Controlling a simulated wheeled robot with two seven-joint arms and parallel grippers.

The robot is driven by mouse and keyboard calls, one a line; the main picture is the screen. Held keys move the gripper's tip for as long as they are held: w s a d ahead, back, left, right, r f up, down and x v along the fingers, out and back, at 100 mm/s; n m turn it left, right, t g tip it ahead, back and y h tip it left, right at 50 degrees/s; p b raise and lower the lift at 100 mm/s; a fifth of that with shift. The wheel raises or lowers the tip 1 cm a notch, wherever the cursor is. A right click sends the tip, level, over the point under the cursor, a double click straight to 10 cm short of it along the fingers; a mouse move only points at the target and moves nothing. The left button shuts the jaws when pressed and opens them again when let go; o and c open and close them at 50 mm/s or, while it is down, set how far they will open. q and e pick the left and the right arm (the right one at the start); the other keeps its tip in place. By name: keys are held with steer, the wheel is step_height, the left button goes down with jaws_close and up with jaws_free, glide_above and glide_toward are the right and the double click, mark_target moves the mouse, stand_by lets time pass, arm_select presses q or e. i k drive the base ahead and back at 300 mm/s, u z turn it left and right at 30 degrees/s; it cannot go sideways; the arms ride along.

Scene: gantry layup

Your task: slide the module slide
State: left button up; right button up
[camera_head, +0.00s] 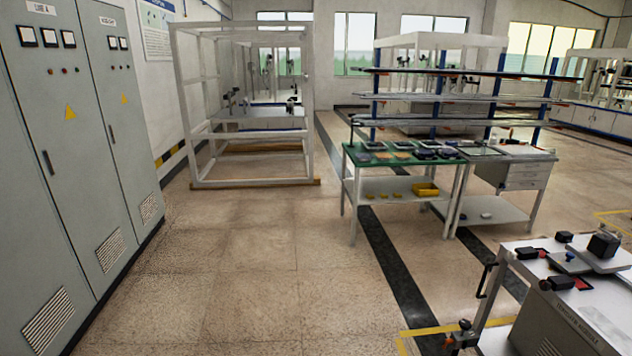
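Neither of my grippers shows in the head view. I cannot tell for certain which part is the module slide. A white workstation (508,248) at the lower right carries a pale plate (590,262) with a black block (604,244) on it. Small black parts with red pieces (527,253) and a small blue part (570,257) lie near it. A grey box (550,325) with a small text label is at its front. The workstation is cut off by the right and bottom picture edges.
Grey electrical cabinets (85,140) line the left. A white gantry frame (187,105) stands at the back. A green-topped bench (392,160) and a shelf rack (455,97) stand centre right. The tiled floor (235,260) between is clear.

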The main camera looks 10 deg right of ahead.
mark_target(598, 254)
steer(key=z, duration=0.25)
steer(key=i, duration=1.9)
steer(key=z, duration=1.25)
steer(key=i, duration=0.95)
steer(key=z, duration=1.9)
steer(key=i, duration=0.85)
steer(key=z, duration=0.4)
